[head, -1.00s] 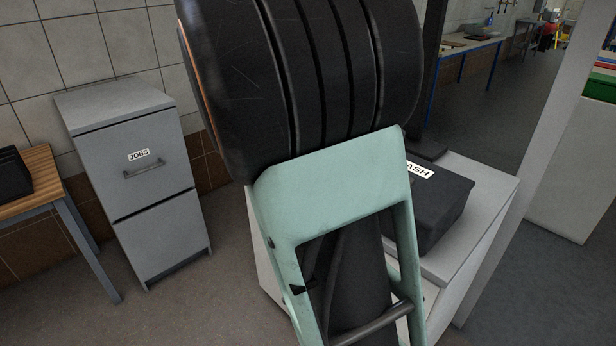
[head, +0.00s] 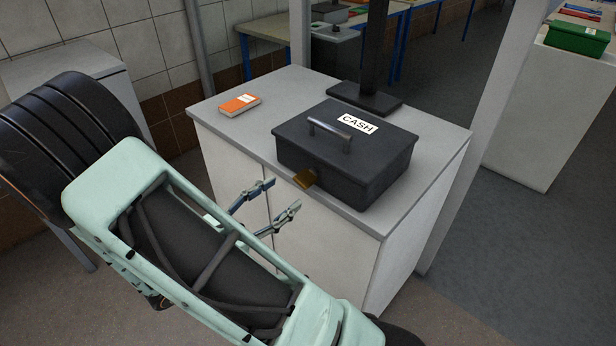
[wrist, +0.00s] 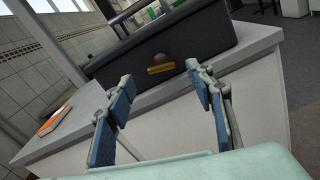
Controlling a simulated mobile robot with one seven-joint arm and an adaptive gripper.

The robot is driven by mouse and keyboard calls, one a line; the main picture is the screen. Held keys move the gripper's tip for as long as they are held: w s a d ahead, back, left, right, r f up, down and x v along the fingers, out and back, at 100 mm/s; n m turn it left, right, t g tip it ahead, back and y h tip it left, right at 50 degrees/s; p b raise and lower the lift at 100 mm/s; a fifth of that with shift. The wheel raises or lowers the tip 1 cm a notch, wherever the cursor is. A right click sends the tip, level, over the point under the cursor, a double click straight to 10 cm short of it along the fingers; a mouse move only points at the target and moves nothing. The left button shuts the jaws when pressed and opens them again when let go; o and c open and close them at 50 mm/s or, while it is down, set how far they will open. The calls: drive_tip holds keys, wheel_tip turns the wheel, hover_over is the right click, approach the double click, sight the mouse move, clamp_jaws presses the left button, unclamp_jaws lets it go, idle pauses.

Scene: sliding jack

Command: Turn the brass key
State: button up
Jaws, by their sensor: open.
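The box has a lid handle and a CASH label. My gripper (head: 272,206) is open and empty, in front of the cabinet and a little short of the key. In the wrist view its fingers (wrist: 160,98) stand apart with the key seen between and beyond their tips. My gripper does not touch the key.
The box stands on a grey-white cabinet (head: 290,88). An orange book (head: 240,103) lies to its left, and a black post with a flat base (head: 364,98) stands behind it. A pale upright (head: 477,130) is at the right. The floor right of the cabinet is clear.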

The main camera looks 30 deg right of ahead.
sight(298, 183)
drive_tip(key=x, duration=0.8)
drive_tip(key=shift+d, duration=0.2)
drive_tip(key=c, duration=1.2)
drive_tip(key=shift+o, duration=0.2)
drive_tip(key=shift+w+r+n+p, duration=0.1)
drive_tip(key=shift+r+n+p, duration=0.1)
drive_tip(key=shift+n+p, duration=0.7)
drive_tip(key=shift+f+n+p, duration=0.25)
drive_tip(key=shift+n+p, duration=0.35)
drive_tip(key=shift+p, duration=0.15)
drive_tip(key=o, duration=1.2)
drive_tip(key=shift+c, duration=0.2)
